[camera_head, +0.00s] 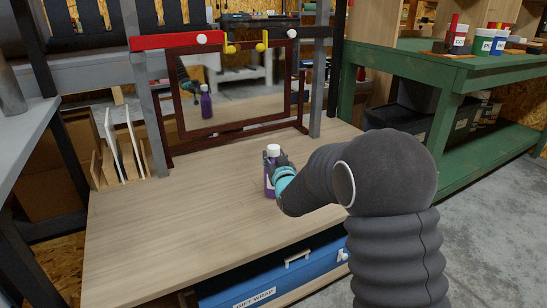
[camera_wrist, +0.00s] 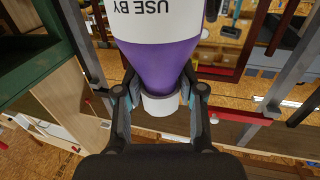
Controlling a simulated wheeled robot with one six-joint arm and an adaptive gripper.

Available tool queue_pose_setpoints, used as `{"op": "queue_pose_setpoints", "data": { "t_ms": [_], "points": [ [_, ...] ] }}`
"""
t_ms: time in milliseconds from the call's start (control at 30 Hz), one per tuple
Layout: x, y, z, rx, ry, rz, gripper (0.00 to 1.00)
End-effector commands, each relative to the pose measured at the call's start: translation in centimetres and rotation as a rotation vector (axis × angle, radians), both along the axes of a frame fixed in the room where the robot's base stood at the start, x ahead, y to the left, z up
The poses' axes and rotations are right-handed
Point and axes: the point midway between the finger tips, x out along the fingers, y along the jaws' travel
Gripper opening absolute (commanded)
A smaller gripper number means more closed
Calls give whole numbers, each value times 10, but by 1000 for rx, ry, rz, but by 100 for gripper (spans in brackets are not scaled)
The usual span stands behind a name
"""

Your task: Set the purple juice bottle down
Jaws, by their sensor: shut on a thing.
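The purple juice bottle (camera_head: 269,186) has a white cap and stands roughly upright over the plank bench (camera_head: 150,230), in front of the mirror. My gripper (camera_head: 276,163) is shut on its upper part, just below the cap. In the wrist view the purple bottle (camera_wrist: 158,68) lies between the two fingers (camera_wrist: 160,92), with its white cap towards me and a white "USE BY" label further off. My gripper hides part of the bottle in the head view. I cannot tell whether its base touches the bench.
A dark-framed mirror (camera_head: 240,95) stands at the back and reflects the bottle. White boards in a wooden rack (camera_head: 120,160) are at the left. A blue "GIFT WRAP" box (camera_head: 270,280) sits below the front edge. The bench top left of the bottle is clear.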

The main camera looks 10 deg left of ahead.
Motion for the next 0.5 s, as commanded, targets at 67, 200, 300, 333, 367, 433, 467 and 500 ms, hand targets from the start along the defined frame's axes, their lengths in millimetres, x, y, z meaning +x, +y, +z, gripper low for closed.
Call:
{"op": "queue_pose_setpoints", "data": {
  "t_ms": [67,200,300,333,367,433,467,500],
  "points": [
    [0,0,1,1,-2,0,0],
    [0,0,-2,1,-3,0,0],
    [0,0,-2,0,1,0,59],
    [0,0,-2,0,1,0,64],
    [0,0,-2,0,1,0,64],
    [0,0,-2,0,1,0,64],
    [0,0,-2,0,1,0,64],
    [0,0,-2,0,1,0,64]
  ]
}}
